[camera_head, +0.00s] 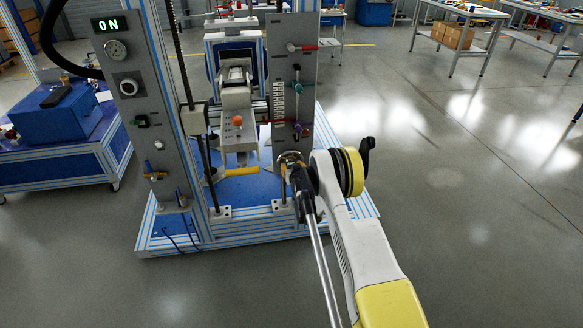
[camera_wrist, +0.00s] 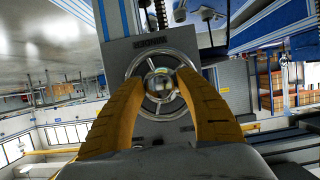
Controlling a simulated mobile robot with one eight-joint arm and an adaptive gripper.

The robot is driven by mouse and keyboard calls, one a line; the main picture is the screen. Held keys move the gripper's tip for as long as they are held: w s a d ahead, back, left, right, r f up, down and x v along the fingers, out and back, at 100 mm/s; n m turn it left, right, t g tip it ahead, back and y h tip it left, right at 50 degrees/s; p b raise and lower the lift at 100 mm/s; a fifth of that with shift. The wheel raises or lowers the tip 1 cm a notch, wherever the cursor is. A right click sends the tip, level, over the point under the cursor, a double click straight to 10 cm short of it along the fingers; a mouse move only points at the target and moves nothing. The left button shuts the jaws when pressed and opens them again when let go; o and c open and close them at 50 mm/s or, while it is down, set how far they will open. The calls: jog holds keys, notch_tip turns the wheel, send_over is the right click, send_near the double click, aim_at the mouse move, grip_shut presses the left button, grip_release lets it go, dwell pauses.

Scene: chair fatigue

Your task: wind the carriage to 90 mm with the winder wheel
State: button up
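The winder wheel (camera_wrist: 142,104) is a round metal wheel with spokes and a shiny hub, on a grey panel in the wrist view. In the head view the wheel (camera_head: 289,157) shows low on the right panel, partly hidden by my arm. My gripper (camera_wrist: 158,78) is open, its two yellow fingers spread either side of the wheel's middle and overlapping its rim. I cannot tell whether they touch it. What seems to be the carriage (camera_head: 234,97), a pale block, sits between the posts. A scale (camera_head: 278,103) is on the right panel; its reading is too small to tell.
The left panel (camera_head: 129,88) has an "ON" display, a gauge and knobs. A red-handled lever (camera_head: 304,47) and green knobs are above the wheel. A blue-topped bench (camera_head: 60,140) stands at left. The floor at right is clear, with tables (camera_head: 470,20) far back.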

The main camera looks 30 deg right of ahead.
jog(key=c, duration=0.7)
jog(key=m+y, duration=0.2)
jog(key=m, duration=0.1)
jog(key=shift+r+t, duration=0.1)
jog(key=shift+t, duration=0.2)
jog(key=o, duration=1.2)
jog(key=v, duration=1.2)
